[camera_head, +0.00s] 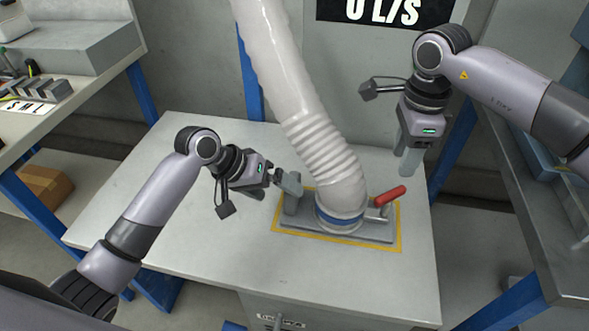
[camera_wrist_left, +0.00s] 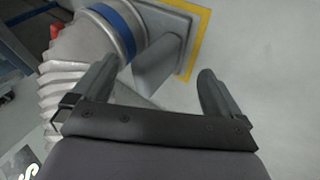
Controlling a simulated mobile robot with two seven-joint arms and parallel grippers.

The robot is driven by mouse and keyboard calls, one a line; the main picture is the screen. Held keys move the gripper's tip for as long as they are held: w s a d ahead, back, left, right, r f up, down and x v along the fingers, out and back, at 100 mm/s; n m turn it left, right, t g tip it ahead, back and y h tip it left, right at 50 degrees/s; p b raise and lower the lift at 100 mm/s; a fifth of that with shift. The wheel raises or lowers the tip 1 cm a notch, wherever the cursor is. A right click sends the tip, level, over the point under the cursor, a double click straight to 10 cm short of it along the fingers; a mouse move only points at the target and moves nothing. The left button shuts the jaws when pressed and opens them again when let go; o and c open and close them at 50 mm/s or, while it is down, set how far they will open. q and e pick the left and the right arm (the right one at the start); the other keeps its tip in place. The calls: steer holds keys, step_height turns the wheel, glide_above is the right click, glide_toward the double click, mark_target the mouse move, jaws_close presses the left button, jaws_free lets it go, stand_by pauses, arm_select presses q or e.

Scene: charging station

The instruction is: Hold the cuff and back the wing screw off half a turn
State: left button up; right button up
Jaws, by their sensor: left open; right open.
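A white ribbed hose (camera_head: 315,140) comes down into a cuff with a blue band (camera_head: 340,220), seated on a grey base plate (camera_head: 375,232). The band also shows in the left wrist view (camera_wrist_left: 120,28). A red handle (camera_head: 390,196) sticks out at the base's right; I cannot make out a separate wing screw. My left gripper (camera_head: 273,188) is open, left of the cuff, near a grey upright post on the base. In the left wrist view, this post (camera_wrist_left: 160,65) shows ahead between the spread fingers. My right gripper (camera_head: 408,160) is open, pointing down, above and behind the red handle, apart from it.
Yellow tape (camera_head: 300,235) outlines the base on a light grey table (camera_head: 190,245). The table's left and front are clear. The hose rises between my arms. A side bench (camera_head: 90,85) at the left holds small items; a shelf stands at the right.

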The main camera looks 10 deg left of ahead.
mark_target(294, 171)
arm_select(q)
steer(key=w+d+r+m, duration=0.1)
steer(key=m, duration=0.1)
steer(key=w+d+r+m+t, duration=0.1)
steer(key=w, duration=0.1)
steer(key=w+d+r+m+y, duration=0.1)
steer(key=w+d+m, duration=0.1)
steer(key=shift+d+r+m, duration=0.1)
steer(key=shift+r+m, duration=0.2)
steer(key=w+d+r+m+y, duration=0.2)
steer(key=d+m, duration=0.1)
steer(key=m, duration=0.3)
steer(key=s+a+f+m+g+y, duration=0.1)
steer(key=s+a+m+g+y, duration=0.1)
steer(key=m, duration=0.1)
steer(key=s+f+m+g+y, duration=0.1)
steer(key=m+g, duration=0.1)
steer(key=shift+a+f, duration=0.35)
steer(key=shift+a, duration=0.05)
steer(key=shift+s+a+m+g+y, duration=0.25)
steer(key=shift+m+g+y, duration=0.05)
steer(key=shift+y, duration=0.1)
steer(key=shift+f, duration=3.65)
steer(key=c, duration=1.2)
arm_select(e)
steer(key=shift+o, duration=0.2)
arm_select(q)
steer(key=shift+o, duration=0.2)
